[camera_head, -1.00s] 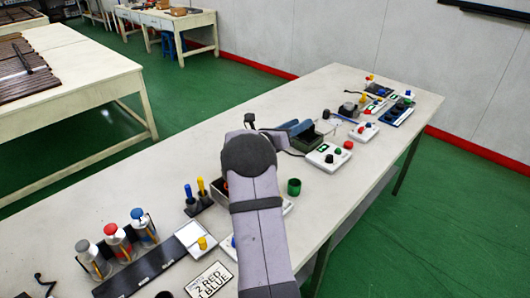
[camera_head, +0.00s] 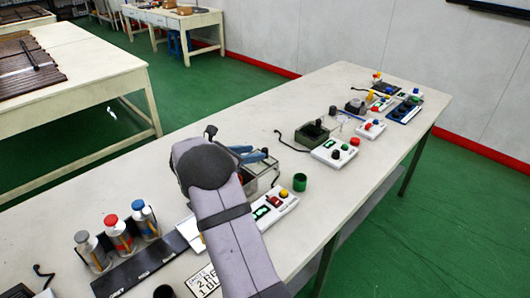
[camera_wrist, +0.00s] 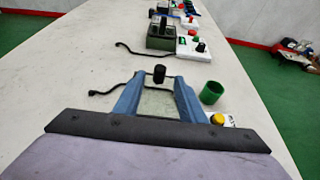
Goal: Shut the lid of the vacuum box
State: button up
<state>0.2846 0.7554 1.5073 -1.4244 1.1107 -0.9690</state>
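Two boxes with clear tops and black knobs stand on the table, and I cannot tell for sure which is the vacuum box. The near clear-walled box (camera_head: 262,176) is partly hidden by my arm. In the wrist view its clear surface (camera_wrist: 157,106) shows between my fingers, with a black knob (camera_wrist: 158,75) near the fingertips. The dark green box (camera_head: 309,138) stands farther along the table and also shows in the wrist view (camera_wrist: 160,41). My gripper (camera_head: 252,153) has its blue fingers spread above the near box. Contact with the knob cannot be told.
A green cup (camera_head: 300,182) and a white control unit (camera_head: 275,205) stand right of the near box. Another control unit (camera_head: 333,153) is beside the green box. Several capped bottles (camera_head: 118,233) stand at the left. Bare table lies behind the near box.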

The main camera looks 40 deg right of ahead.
aim_at(265, 149)
jog(key=shift+p+x, duration=0.8)
jog(key=shift+x, duration=2.65)
jog(key=shift+a, duration=0.1)
grip_shut()
